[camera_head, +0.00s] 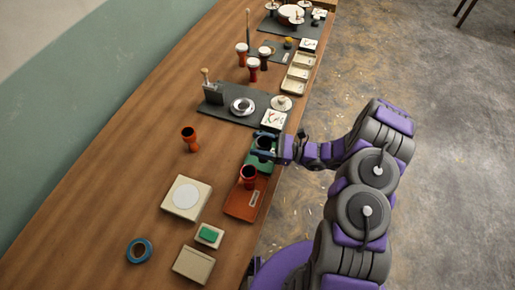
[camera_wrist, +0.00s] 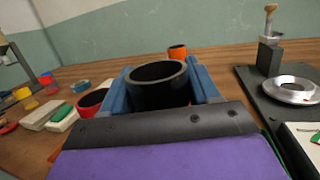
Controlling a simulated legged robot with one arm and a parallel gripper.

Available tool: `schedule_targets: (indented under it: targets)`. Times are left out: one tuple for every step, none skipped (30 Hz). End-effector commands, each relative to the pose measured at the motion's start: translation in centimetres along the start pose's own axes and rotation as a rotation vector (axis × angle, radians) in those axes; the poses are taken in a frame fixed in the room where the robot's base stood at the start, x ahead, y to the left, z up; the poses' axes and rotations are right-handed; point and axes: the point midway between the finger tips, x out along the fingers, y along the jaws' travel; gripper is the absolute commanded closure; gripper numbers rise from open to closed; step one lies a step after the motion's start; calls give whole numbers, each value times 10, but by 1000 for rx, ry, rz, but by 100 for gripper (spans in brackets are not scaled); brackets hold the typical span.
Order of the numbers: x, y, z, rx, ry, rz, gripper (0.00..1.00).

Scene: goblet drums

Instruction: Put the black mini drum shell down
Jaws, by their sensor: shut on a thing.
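The black mini drum shell (camera_wrist: 158,92) is a short open cylinder, upright between the blue fingers of my gripper (camera_wrist: 163,88) in the wrist view. In the head view the shell (camera_head: 264,144) shows small and dark between the fingers of my gripper (camera_head: 264,146). The gripper is shut on it, over or at the green tray (camera_head: 262,165) near the table's right edge. The arm and shell hide part of this tray. I cannot tell whether the shell touches it.
A red-orange tray (camera_head: 238,207) with a red goblet drum shell (camera_head: 249,184) lies just nearer. An orange goblet shell (camera_head: 190,145) stands to the left on bare wood. A dark mat (camera_head: 222,112) with a silver ring (camera_head: 242,106) and a white card box (camera_head: 273,120) lie beyond.

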Motion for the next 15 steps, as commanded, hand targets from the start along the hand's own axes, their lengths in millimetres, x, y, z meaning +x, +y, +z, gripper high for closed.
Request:
schedule_targets:
  targets:
    - [1, -1, -1, 0, -1, 1, 75]
    - [2, -2, -1, 0, -1, 2, 75]
    - [5, -4, -2, 0, -1, 3, 75]
    - [7, -6, -3, 0, -1, 3, 75]
    - [10, -8, -4, 1, -2, 3, 75]
    - [9, -8, -10, 3, -2, 1, 75]
    - [7, -8, -16, 4, -3, -1, 75]
    - [6, -8, -21, 5, -4, -1, 75]
    - [5, -8, -28, 5, -4, -1, 75]
    - [4, -8, -32, 5, -4, 0, 75]
    - [4, -8, -34, 4, -4, 1, 75]
    - [3, -8, -37, 4, -4, 1, 75]
    - [3, -8, -38, 3, -4, 0, 75]
    - [3, -8, -38, 2, -4, 0, 75]
    - [3, -8, -37, 2, -4, 0, 75]
